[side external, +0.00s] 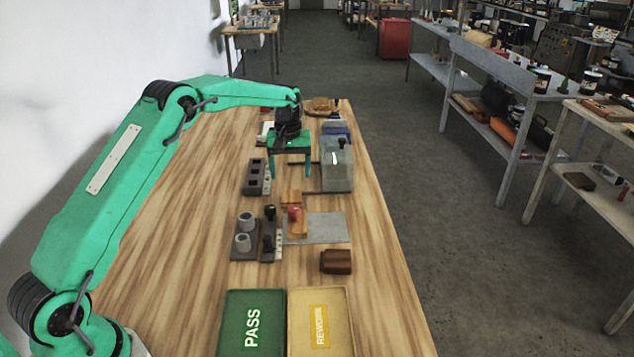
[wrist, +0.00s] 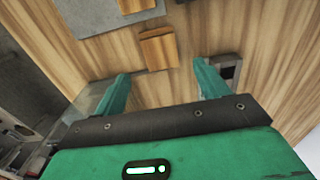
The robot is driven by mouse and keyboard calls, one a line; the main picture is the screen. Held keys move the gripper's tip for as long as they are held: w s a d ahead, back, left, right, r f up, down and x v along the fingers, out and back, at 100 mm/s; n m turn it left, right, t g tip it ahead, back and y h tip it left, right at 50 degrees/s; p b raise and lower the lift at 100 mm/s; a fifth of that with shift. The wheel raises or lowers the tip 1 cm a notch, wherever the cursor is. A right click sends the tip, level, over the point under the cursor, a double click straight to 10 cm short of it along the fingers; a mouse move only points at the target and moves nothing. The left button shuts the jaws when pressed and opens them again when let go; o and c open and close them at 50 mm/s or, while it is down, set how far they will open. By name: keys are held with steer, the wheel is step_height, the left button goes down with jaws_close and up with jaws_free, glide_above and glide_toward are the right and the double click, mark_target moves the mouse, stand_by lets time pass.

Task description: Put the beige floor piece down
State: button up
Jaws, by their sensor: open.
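The beige floor piece (wrist: 158,48) is a small wooden block that lies on the bare table, in the upper middle of the wrist view. It appears to be the small tan block (side external: 291,197) below my gripper in the side view. My gripper (side external: 291,176) points down with its two green fingers spread and nothing between them.
A grey mat (side external: 328,228) bears a wooden block with a red-topped item (side external: 295,213). A grey box-like machine (side external: 337,168) stands close right of my gripper, and a dark slotted holder (side external: 254,178) is at left. Green PASS (side external: 252,300) and yellow REWORK (side external: 338,300) trays lie in front.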

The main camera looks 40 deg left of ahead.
step_height(320, 180, up, 4)
steer(key=shift+r, duration=0.1)
steer(key=shift+r, duration=0.1)
stand_by(0.7)
steer(key=s+d+r+m+t, duration=0.15)
steer(key=s+d+r, duration=0.25)
steer(key=s+r, duration=0.4)
steer(key=s+d+r+m+t, duration=0.1)
steer(key=s+d+r+m, duration=0.25)
steer(key=s+r, duration=0.4)
steer(key=s+d+f+m+t, duration=0.1)
steer(key=s+d+f+m, duration=0.1)
steer(key=s, duration=0.9)
steer(key=s+d+f+m+t, duration=0.1)
steer(key=s+d+m+t, duration=0.1)
steer(key=s, duration=0.9)
steer(key=shift+d+f, duration=0.4)
steer(key=shift+d, duration=0.4)
